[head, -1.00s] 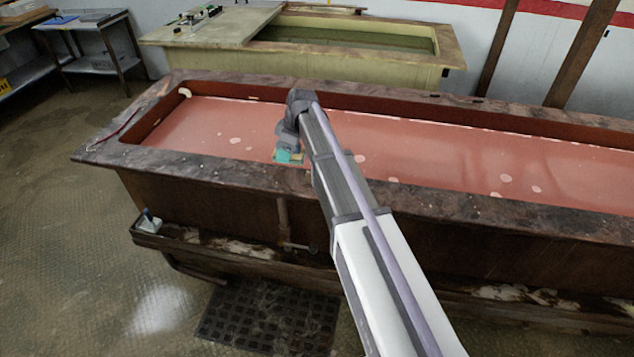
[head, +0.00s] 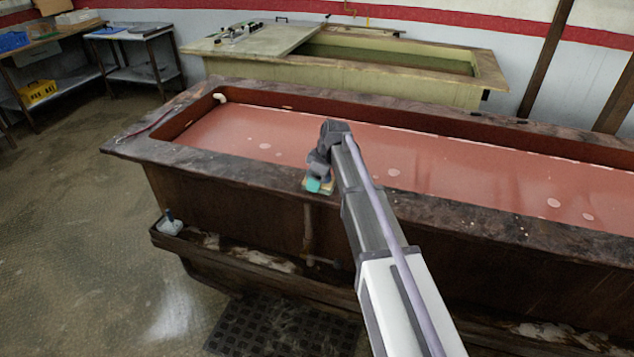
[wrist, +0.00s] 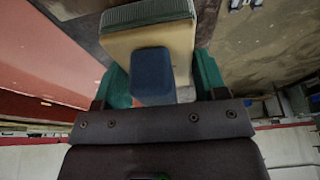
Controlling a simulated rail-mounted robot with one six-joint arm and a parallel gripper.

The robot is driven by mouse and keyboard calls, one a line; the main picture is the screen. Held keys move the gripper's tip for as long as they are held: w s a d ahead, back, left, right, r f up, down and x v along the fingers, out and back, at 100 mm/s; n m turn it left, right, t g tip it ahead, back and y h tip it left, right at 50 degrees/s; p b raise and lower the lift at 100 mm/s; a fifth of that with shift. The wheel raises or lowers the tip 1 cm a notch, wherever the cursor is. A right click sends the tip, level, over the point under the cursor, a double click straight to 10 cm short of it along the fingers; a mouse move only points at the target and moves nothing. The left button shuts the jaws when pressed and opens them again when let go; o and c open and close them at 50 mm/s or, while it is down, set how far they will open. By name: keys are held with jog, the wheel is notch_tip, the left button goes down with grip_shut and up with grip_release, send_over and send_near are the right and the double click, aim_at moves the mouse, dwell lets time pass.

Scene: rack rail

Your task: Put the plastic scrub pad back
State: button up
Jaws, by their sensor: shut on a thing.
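The plastic scrub pad (wrist: 120,45) has a beige body, a ribbed grey-green face and a blue grip block. It fills the upper middle of the wrist view. My gripper (wrist: 163,80) has green fingers on either side of the blue block and is shut on it. In the head view my gripper (head: 319,184) is at the near rim of the long tank. Only a small edge of the pad shows there, mostly hidden by the gripper. I cannot tell how high it is above the rim.
The long tank (head: 250,182) holds reddish liquid with pale spots. A ledge (head: 255,257) along its near side carries a small white block with a blue handle (head: 170,224) at the left end. A pale green tank (head: 400,88) stands behind. Metal tables (head: 135,75) stand at the back left. Floor is open at left.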

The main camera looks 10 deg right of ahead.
jog(key=shift+f, duration=0.15)
jog(key=o, duration=0.9)
jog(key=shift+r+p, duration=0.35)
jog(key=shift+r, duration=0.1)
jog(key=p+v, duration=1.1)
jog(key=shift+d+r, duration=0.15)
jog(key=shift+r, duration=0.2)
jog(key=shift+s+a+f+m+g+h+b, duration=0.4)
jog(key=shift+s+m, duration=1.6)
jog(key=shift+s, duration=2.7)
jog(key=shift+s+a+f+m+g+h+b, duration=0.2)
jog(key=shift+s+a+f+m+h, duration=0.35)
jog(key=shift+s+m, duration=2.85)
jog(key=shift+s+a+f+m+g+h+b, duration=0.3)
jog(key=shift+s+m+h, duration=0.3)
jog(key=shift+s, duration=5.45)
